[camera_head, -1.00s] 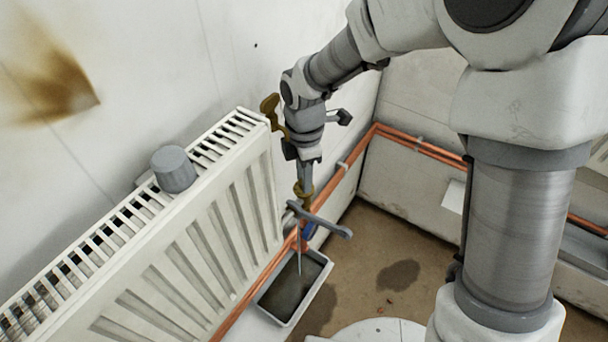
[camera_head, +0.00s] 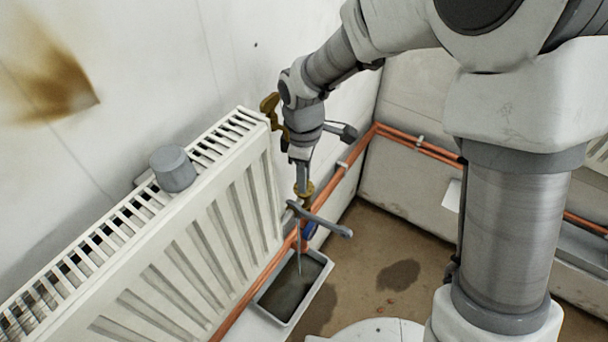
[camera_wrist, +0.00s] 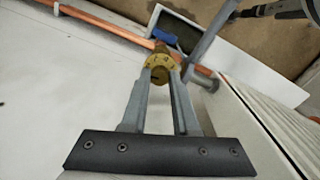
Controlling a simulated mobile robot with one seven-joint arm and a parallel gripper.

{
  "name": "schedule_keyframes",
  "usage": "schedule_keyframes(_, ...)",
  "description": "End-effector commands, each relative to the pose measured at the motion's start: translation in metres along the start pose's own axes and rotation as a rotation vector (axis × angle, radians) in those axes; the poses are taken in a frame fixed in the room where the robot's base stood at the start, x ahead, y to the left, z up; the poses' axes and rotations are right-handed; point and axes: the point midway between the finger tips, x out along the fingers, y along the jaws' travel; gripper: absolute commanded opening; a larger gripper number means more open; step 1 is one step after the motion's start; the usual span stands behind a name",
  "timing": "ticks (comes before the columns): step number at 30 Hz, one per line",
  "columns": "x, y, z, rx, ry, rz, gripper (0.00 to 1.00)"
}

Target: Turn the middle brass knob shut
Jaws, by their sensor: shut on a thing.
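The brass knob (camera_wrist: 160,69) sits between the two fingers of my gripper (camera_wrist: 161,77) in the wrist view. It is round with dark marks on its face. The fingers press on its two sides. In the head view my gripper (camera_head: 303,184) points down beside the radiator's end, and the brass knob (camera_head: 304,190) shows at its tips, partly hidden. A grey lever (camera_head: 322,219) sticks out just below the knob. A blue handle (camera_head: 309,231) is lower still, by the copper pipe.
A white ribbed radiator (camera_head: 190,235) stands at left with a grey cap (camera_head: 173,169) on top. A brass fitting (camera_head: 269,106) is at its upper corner. A tray (camera_head: 300,307) of dark liquid lies below, with a thin pale streak above it. Copper pipes (camera_head: 400,140) run along the wall.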

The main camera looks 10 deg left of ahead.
Motion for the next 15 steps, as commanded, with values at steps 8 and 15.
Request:
schedule_keyframes(8,-0.0001,0.0001,-0.0006,0.262,-0.004,0.001,0.0)
schedule_keyframes(15,-0.0002,0.0001,-0.0006,0.49,-0.009,0.001,0.0)
